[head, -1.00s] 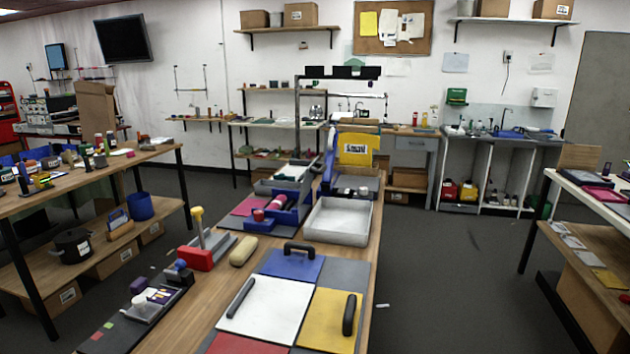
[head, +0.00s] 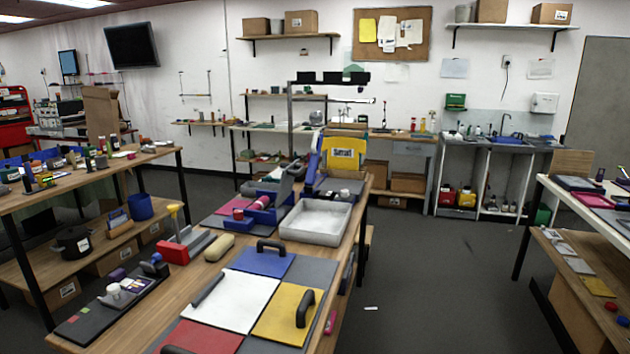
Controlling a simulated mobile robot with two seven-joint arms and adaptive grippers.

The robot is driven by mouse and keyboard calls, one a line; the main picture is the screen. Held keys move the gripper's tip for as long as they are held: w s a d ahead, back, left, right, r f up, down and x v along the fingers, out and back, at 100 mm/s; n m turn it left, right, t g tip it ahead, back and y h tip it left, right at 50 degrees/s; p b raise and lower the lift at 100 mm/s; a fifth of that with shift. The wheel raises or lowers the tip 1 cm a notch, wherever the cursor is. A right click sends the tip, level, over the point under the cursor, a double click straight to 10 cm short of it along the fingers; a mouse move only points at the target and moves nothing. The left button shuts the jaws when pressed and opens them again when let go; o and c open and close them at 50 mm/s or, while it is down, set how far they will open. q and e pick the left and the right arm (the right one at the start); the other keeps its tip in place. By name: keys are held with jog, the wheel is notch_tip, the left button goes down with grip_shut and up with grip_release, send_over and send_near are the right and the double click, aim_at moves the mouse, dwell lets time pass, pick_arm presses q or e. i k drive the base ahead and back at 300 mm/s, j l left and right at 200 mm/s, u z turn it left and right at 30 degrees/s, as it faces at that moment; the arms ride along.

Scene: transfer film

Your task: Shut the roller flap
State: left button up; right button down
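A blue device with a pink-red roller (head: 262,202) stands on the wooden table, left of the white tray. A grey panel (head: 284,184) is tilted up just behind the roller; it may be the roller flap, standing open, but I cannot tell for sure. Farther back on the same table, a blue frame holds an upright yellow panel (head: 343,155) with a white label. Neither of my grippers is in view, and nothing of mine touches the device.
The white tray (head: 341,236) is beside the device. Nearer are a beige roll (head: 219,247), a red block (head: 172,252) and coloured boards with black handles, including a blue one (head: 262,262). Open grey floor (head: 430,270) lies right of the table. Side tables stand left and right.

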aim_at(292, 185)
jog(key=l+u, duration=0.35)
jog(key=l, duration=0.75)
jog(key=i+l+u, duration=0.15)
jog(key=l, duration=0.2)
jog(key=i+l+u, duration=0.1)
jog(key=l, duration=0.25)
jog(key=i+l+u, duration=0.15)
jog(key=l, duration=0.2)
jog(key=i+l+u, duration=0.25)
jog(key=i+l, duration=0.15)
jog(key=l, duration=0.25)
jog(key=i+l+u, duration=0.15)
jog(key=l, duration=0.2)
jog(key=i, duration=0.05)
